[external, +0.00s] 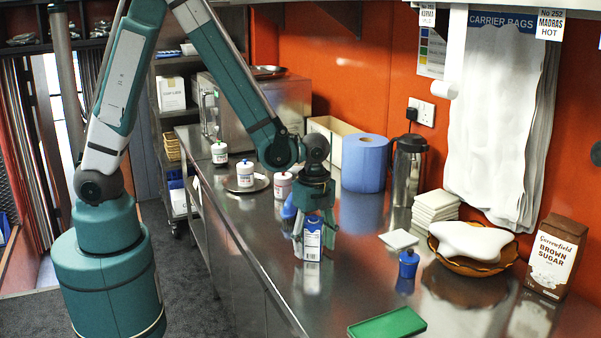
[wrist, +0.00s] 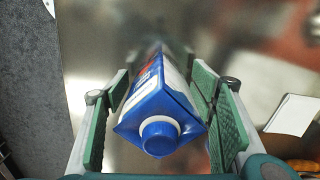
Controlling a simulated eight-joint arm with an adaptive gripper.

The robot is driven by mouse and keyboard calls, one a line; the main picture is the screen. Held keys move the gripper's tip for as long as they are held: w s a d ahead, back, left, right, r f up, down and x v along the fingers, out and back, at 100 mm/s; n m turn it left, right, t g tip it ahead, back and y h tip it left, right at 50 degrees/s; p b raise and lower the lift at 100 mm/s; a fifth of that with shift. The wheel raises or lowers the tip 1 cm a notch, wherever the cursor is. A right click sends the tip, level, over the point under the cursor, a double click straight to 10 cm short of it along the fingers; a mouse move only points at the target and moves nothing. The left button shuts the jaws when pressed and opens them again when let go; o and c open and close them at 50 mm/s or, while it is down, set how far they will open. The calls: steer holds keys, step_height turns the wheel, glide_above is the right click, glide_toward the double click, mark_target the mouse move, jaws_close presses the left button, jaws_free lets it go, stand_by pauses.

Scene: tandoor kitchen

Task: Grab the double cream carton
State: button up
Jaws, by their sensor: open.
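The double cream carton (external: 312,238) is a small blue and white carton standing on the steel counter. In the wrist view the carton (wrist: 160,105) is seen from above, with its blue round cap towards me. My gripper (external: 314,228) is over the carton, pointing down. In the wrist view my gripper (wrist: 160,120) is open, with one green-padded finger on each side of the carton.
The steel counter (external: 345,270) is clear in front of the carton. A blue paper roll (external: 364,163) and a metal flask (external: 408,170) stand behind. A blue pot (external: 408,264), green tray (external: 388,324) and bowl (external: 470,265) are to the right. White tubs (external: 282,185) stand to the left.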

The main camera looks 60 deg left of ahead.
mark_target(314, 216)
stand_by(0.4)
steer(key=c, duration=1.2)
steer(key=shift+o, duration=0.2)
steer(key=shift+r, duration=0.2)
steer(key=shift+r+p, duration=0.45)
steer(key=shift+r, duration=4.4)
